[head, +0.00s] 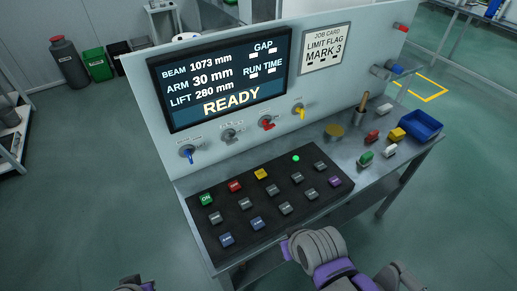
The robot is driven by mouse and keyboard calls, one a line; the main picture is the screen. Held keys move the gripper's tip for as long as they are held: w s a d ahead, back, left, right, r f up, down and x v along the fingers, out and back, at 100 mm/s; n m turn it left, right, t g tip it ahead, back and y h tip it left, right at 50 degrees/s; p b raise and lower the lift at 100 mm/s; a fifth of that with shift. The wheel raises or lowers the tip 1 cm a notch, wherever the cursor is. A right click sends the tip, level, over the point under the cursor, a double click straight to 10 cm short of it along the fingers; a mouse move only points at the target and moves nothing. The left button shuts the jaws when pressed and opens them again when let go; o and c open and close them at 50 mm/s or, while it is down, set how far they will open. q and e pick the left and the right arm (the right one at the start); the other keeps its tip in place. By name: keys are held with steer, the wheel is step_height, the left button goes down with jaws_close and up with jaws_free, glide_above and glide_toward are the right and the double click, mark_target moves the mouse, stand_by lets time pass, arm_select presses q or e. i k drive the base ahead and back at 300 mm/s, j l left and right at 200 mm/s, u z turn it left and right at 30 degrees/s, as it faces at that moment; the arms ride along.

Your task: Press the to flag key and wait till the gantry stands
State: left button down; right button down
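A black key panel (243,225) lies on the sloped desk below the display, with rows of coloured keys. A green key (206,200) reads ON. Beside it are a red key (234,186) and a yellow key (261,174), then several grey keys, blue keys (227,239) and a purple key (335,181). The other legends are too small to read, so I cannot tell which is the to flag key. A green lamp (295,158) is lit. The display (219,78) reads READY, beam 1073, arm 30, lift 280 mm. The gantry is not identifiable. No gripper fingers show.
My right arm's links cover the area before the panel's near edge. Several knobs (188,154) line the upright face. A blue tray (421,125) and small coloured blocks (366,159) sit on the right shelf.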

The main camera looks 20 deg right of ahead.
mark_target(320, 166)
steer(key=z, duration=1.35)
